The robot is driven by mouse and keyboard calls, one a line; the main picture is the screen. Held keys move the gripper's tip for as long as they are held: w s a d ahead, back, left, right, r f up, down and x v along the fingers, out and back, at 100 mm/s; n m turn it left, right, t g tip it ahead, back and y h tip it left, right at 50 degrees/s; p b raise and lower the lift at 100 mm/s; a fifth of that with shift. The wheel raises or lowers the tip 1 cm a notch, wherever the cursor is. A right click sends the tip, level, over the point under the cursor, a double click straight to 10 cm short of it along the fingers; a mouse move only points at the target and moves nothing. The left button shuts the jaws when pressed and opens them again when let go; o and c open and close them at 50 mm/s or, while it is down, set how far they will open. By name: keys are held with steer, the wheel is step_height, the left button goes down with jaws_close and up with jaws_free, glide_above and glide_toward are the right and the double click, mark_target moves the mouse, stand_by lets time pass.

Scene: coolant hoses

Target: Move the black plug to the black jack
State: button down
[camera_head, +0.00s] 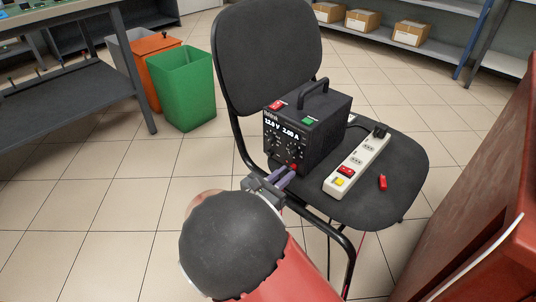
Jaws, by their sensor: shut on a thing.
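A black bench power supply (307,130) stands on the chair seat, its lit display and knobs facing front left. A red jack (293,166) shows low on its front. The black jack is not visible and seems hidden by my gripper. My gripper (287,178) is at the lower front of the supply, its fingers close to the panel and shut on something. The held thing is too small and covered to make out; no loose black plug shows elsewhere, so it appears to be the black plug. I cannot tell whether it touches a jack. A red plug (382,183) lies on the seat.
A white power strip (357,166) with a black mains plug (379,131) lies on the chair seat (403,178) right of the supply. The chair backrest (266,50) rises behind. A red cabinet (480,190) is at right. Green (184,88) and orange (154,45) bins stand left.

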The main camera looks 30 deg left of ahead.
mark_target(280, 177)
steer(key=shift+s, duration=0.15)
steer(key=shift+p+v, duration=0.7)
steer(key=shift+v, duration=2.2)
steer(key=shift+a, duration=0.15)
steer(key=w+a, duration=0.1)
steer(key=a, duration=0.7)
steer(key=shift+p+x, duration=0.65)
steer(key=shift+x, duration=2.15)
steer(key=shift+w, duration=0.2)
steer(key=shift+w, duration=0.2)
